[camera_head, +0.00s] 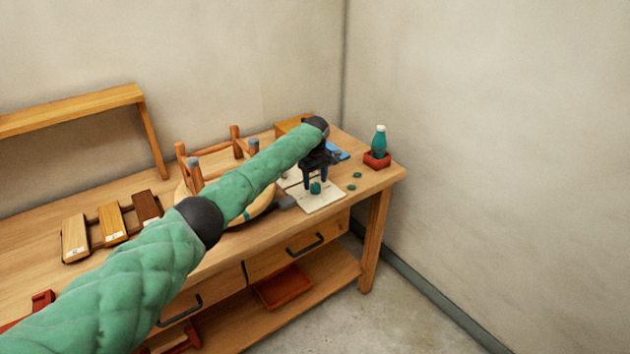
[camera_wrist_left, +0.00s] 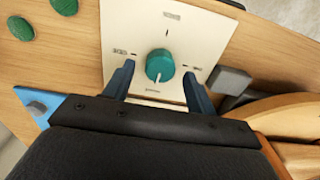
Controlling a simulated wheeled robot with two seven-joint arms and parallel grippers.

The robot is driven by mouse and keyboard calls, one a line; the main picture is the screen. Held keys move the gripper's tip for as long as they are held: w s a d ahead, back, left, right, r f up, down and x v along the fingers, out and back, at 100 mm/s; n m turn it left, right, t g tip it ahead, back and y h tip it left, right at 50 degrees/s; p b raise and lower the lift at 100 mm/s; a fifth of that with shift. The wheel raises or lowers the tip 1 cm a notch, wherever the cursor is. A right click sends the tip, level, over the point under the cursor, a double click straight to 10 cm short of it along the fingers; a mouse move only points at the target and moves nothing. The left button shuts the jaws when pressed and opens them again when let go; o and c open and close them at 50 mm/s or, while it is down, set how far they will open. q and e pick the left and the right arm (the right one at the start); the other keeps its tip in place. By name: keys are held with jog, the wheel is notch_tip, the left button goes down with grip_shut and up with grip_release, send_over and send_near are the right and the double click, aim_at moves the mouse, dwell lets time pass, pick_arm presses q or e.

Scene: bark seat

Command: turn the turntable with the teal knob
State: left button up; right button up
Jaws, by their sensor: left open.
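The teal knob (camera_head: 315,187) sits on a cream panel (camera_head: 325,200) near the front right of the workbench. In the left wrist view the round knob (camera_wrist_left: 160,66) carries a pale pointer line and stands on the panel (camera_wrist_left: 205,32) among small printed marks. My left gripper (camera_head: 316,184) is open over the panel, with its fingertips (camera_wrist_left: 158,80) on either side of the knob and apart from it. The round wooden turntable (camera_head: 262,208) is beside the panel, partly hidden by my left arm, and bears an upturned wooden stool frame (camera_head: 236,140). My right gripper is not in view.
A teal bottle (camera_head: 380,141) stands in a red holder (camera_head: 377,160) at the right end. Green discs (camera_head: 354,181) and a blue piece (camera_head: 338,152) lie near the panel. Wood sample blocks (camera_head: 112,224) lie on the left. The floor at right is clear.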

pick_arm(q)
jog(key=shift+f, duration=0.75)
jog(key=c, duration=1)
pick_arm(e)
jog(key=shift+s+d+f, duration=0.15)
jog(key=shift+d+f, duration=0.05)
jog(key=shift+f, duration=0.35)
